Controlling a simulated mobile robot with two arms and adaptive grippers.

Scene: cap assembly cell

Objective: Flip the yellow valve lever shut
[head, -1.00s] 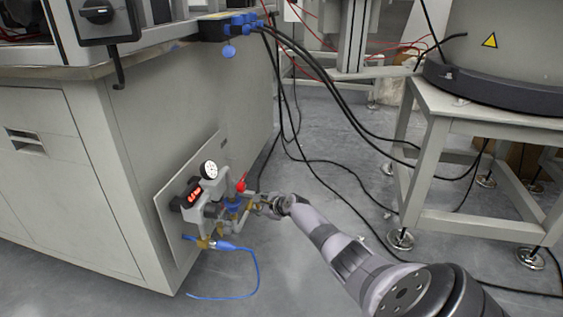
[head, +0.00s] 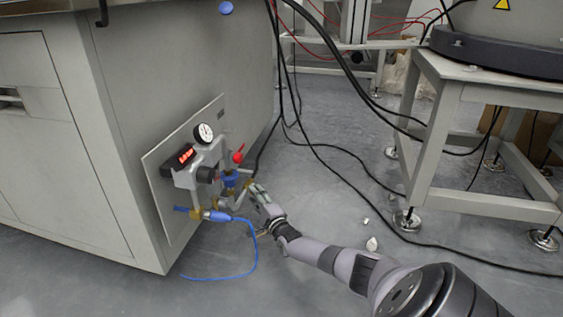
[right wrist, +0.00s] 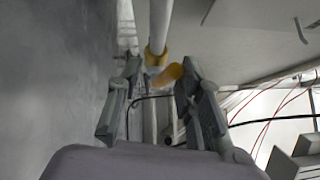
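The yellow valve lever (right wrist: 168,76) shows in the right wrist view as a short yellow piece between my right gripper's fingertips, closer to the right-hand finger. Whether it touches that finger I cannot tell. A yellow fitting (right wrist: 155,56) on a pale pipe is just above it. My right gripper (right wrist: 160,72) is open around the lever's end. In the head view my right gripper (head: 257,190) is beside the lower right of the valve assembly, and the lever is mostly hidden there. My left gripper is not in view.
The panel (head: 161,170) on the cabinet side carries a gauge (head: 204,133), a red-lit display (head: 186,156), a red handle (head: 238,155) and a blue hose (head: 257,252). Black cables (head: 340,170) lie on the floor. A metal stand (head: 425,150) is at right.

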